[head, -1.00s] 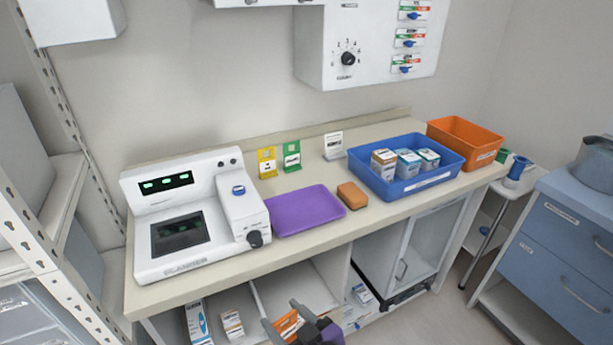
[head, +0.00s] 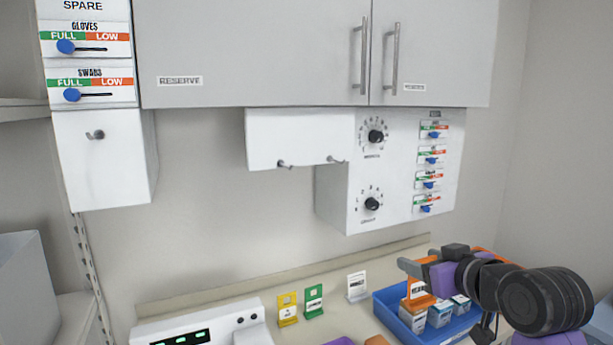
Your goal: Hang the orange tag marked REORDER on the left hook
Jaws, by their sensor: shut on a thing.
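My gripper (head: 412,269) is at the right, shut on an orange tag (head: 416,302). The tag hangs below the fingers, in front of the blue bin, with a white label too small to read. A white panel under the wall cabinet carries two small metal hooks: the left hook (head: 284,164) and the right hook (head: 336,160). Both hooks are bare. My gripper is right of and lower in the picture than both hooks. Another single bare hook (head: 96,135) is on a separate white box at the far left.
A yellow tag (head: 287,308), a green tag (head: 313,301) and a white tag (head: 357,286) stand at the back of the counter. The blue bin (head: 388,302) holds small boxes. A dial box (head: 340,200) projects right of the hooks. Wall below the hooks is clear.

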